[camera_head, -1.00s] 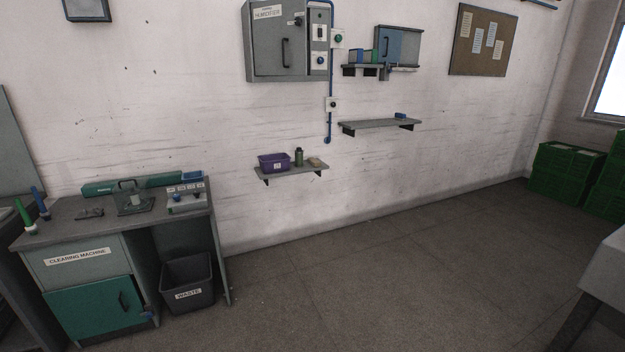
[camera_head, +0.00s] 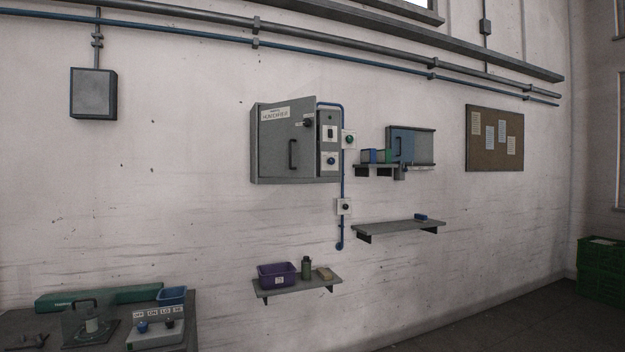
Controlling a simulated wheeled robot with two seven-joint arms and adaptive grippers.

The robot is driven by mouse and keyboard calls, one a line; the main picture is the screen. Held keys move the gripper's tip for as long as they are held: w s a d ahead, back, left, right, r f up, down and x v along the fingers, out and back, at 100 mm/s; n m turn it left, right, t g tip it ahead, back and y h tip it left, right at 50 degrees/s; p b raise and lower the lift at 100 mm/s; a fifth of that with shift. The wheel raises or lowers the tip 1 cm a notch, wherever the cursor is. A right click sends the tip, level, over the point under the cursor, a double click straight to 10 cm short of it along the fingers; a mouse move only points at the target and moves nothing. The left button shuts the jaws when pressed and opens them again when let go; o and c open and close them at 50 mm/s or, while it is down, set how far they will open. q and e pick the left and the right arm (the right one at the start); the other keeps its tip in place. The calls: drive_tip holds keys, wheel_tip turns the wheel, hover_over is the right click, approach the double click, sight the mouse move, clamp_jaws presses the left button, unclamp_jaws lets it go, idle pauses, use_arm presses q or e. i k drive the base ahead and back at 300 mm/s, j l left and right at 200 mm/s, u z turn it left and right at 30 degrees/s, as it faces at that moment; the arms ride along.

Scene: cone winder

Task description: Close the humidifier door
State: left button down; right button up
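The humidifier (camera_head: 329,170) is a grey wall cabinet near the middle of the head view, with a control strip of knobs and switches on its right side. Its grey door (camera_head: 275,157) carries a "HUMIDIFIER" label and a dark vertical handle (camera_head: 292,154). The door looks slightly ajar, its right edge seeming to stand a little out from the cabinet, but the gap is too small to be sure. Neither of my grippers is in view.
Below is a shelf (camera_head: 300,288) with a purple bin (camera_head: 277,274) and small items. To the right are a small blue-grey cabinet (camera_head: 411,147), a shelf (camera_head: 400,229) and a notice board (camera_head: 494,139). A workbench (camera_head: 60,323) stands lower left; green crates (camera_head: 600,270) stand right.

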sight(287, 147)
drive_tip(key=i+z, duration=0.1)
drive_tip(key=i, duration=0.45)
drive_tip(key=i+j+z, duration=0.1)
drive_tip(key=i, duration=0.45)
drive_tip(key=i+j+z, duration=0.15)
drive_tip(key=i, duration=0.45)
